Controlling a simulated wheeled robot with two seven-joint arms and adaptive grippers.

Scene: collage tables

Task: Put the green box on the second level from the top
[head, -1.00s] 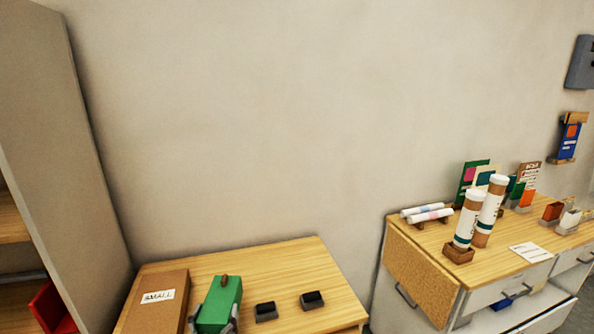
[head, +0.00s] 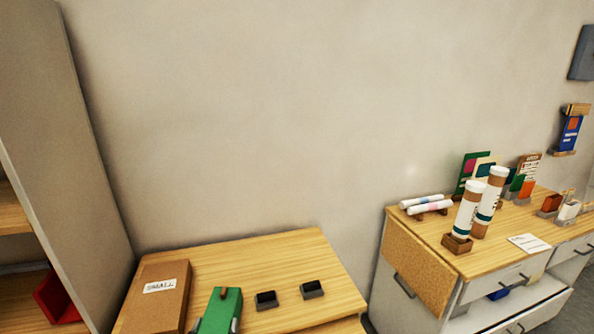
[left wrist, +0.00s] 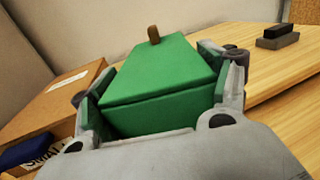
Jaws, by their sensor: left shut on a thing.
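The green box (head: 224,303) has a small brown knob on its lid and shows at the bottom of the head view, over the near part of the wooden table. It also fills the middle of the left wrist view (left wrist: 160,75). My left gripper (left wrist: 160,115) is shut on the green box, one finger along each side. In the head view only the fingertips show at the bottom edge. Whether the box touches the table is hard to tell. A shelf unit (head: 75,170) stands at the left edge, with only parts of two boards visible. My right gripper is out of view.
A brown box labelled SMALL (head: 152,308) lies just left of the green box. Two dark blocks (head: 266,299) (head: 312,289) sit to its right. A red bin (head: 58,298) is on a lower shelf board. A cabinet (head: 425,280) with tubes stands right.

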